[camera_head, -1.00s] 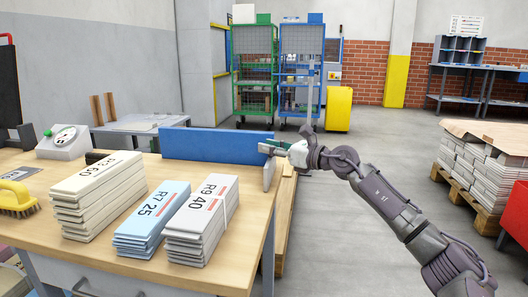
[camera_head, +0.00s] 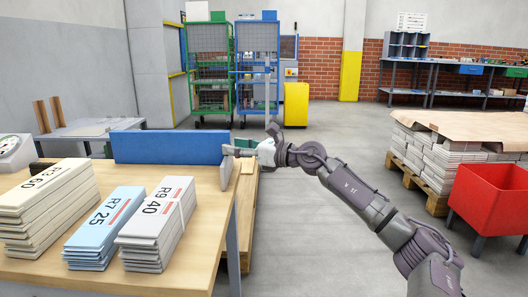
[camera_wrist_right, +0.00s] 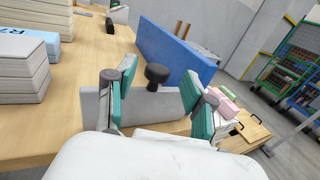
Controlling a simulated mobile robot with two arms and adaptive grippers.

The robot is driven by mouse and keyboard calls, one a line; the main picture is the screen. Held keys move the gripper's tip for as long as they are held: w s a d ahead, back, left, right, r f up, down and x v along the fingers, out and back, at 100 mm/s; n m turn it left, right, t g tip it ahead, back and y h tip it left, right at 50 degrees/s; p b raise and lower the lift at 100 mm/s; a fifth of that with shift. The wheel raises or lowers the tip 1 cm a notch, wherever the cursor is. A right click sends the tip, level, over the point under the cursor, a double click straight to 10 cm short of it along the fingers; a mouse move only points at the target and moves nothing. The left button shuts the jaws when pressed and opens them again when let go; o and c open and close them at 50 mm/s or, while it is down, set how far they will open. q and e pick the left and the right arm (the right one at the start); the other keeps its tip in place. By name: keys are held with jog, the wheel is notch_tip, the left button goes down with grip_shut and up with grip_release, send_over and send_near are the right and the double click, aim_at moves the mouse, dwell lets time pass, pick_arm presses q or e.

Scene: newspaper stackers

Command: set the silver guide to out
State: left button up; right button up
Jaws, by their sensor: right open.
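The silver guide (camera_head: 226,174) is a grey upright plate at the right end of the wooden table, by the end of the blue board (camera_head: 170,147). In the right wrist view the guide (camera_wrist_right: 150,106) lies across the view, with a black knob (camera_wrist_right: 157,73) at its upper edge. My right gripper (camera_head: 236,151) is at the top of the guide. In the wrist view its teal-padded fingers (camera_wrist_right: 158,88) are apart, one on each side of the knob. I cannot tell whether they touch the guide. My left gripper is not in view.
Stacks marked R3 60 (camera_head: 45,205), R7 25 (camera_head: 104,227) and R9 40 (camera_head: 158,222) stand on the table (camera_head: 205,235). A red bin (camera_head: 490,197) and a pallet of bundles (camera_head: 440,160) stand to the right. The floor between is clear.

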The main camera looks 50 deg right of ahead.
jog(key=v, duration=0.9)
jog(key=shift+s, duration=0.15)
jog(key=shift+d, duration=0.1)
dwell(0.3)
